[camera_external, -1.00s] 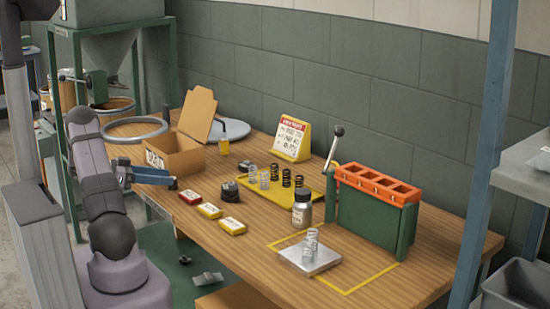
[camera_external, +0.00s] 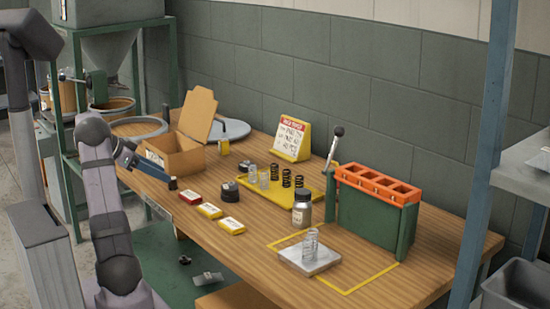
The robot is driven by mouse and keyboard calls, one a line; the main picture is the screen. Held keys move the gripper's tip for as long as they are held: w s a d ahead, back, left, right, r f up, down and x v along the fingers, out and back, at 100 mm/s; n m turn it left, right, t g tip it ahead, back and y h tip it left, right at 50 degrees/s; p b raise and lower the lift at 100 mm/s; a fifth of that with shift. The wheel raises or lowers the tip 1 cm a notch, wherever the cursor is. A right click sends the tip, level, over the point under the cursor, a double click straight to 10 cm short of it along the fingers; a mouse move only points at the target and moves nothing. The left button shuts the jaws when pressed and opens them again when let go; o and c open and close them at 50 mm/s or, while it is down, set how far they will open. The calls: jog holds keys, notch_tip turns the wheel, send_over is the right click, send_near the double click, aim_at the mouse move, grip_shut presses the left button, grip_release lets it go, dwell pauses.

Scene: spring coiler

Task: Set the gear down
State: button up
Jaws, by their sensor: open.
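My gripper (camera_external: 173,184) is at the end of the blue-tipped wrist link at the left, angled down to the right. In the picture it lies in front of the open cardboard box (camera_external: 180,157), near the table's left front edge. It is open, and I see nothing between its fingers. I cannot make out a gear for certain. A small dark round part (camera_external: 230,190) stands on the table right of my gripper. A small dark piece (camera_external: 184,260) lies on the green floor mat, too small to identify.
Small red and yellow boxes (camera_external: 209,210) lie along the table's front. A yellow tray (camera_external: 262,191) holds several springs.

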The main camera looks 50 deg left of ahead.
jog(key=shift+d+b+x, duration=0.15)
jog(key=shift+x, duration=1.15)
jog(key=shift+d+b+x, duration=0.15)
jog(key=shift+x, duration=1.2)
jog(key=shift+s, duration=0.1)
grip_shut()
jog(key=shift+r, duration=0.15)
notch_tip(320, 180, up, 10)
jog(key=shift+f+p, duration=0.1)
jog(key=shift+p, duration=0.9)
